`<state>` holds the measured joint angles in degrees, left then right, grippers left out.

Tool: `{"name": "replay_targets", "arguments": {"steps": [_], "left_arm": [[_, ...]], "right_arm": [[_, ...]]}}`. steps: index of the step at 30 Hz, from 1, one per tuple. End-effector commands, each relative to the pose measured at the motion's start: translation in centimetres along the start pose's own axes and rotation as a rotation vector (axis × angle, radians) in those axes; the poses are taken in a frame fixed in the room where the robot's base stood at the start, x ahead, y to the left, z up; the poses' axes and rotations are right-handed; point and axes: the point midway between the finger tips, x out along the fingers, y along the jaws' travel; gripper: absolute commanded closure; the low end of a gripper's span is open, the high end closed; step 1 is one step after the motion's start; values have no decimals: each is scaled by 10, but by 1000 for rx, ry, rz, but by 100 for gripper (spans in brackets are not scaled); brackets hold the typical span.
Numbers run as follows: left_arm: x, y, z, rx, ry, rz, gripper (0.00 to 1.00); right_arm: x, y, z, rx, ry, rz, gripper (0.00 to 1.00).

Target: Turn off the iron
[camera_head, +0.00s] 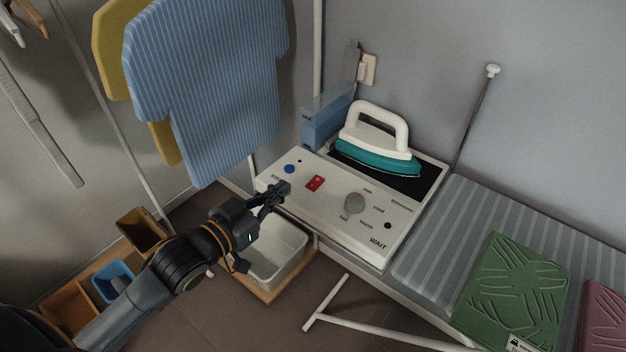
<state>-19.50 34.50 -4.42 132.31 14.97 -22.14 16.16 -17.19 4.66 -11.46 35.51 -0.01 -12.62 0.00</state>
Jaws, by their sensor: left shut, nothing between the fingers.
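The iron (383,139), with a white handle and teal body, rests on a dark plate at the back of a white station (333,221). The station's front panel has a red switch (315,183), a blue button (289,169), a grey round knob (354,202) and the printed word "WAIT". My left gripper (283,189) is shut and empty at the station's front left edge, left of the red switch. I cannot tell whether it touches the panel. My right gripper is not in view.
A striped ironing board (470,225) extends right, with a green folded cloth (515,290) on it. A blue shirt (205,85) hangs at upper left. A white bin (270,255) stands below the station. A clear blue container (326,115) stands behind the panel, by the wall.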

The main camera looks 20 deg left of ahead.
Motion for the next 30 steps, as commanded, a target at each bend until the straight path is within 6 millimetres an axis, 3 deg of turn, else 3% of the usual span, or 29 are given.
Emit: {"name": "replay_targets", "arguments": {"steps": [8, 23, 24, 30], "left_arm": [[13, -1, -1, -1, 3, -2, 100], [105, 0, -2, -1, 1, -1, 100], [104, -1, 12, -2, -6, -2, 100], [109, 0, 34, 0, -2, -1, 100]], "right_arm": [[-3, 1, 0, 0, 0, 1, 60], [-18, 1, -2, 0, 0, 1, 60], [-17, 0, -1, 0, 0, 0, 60], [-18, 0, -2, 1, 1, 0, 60]]}}
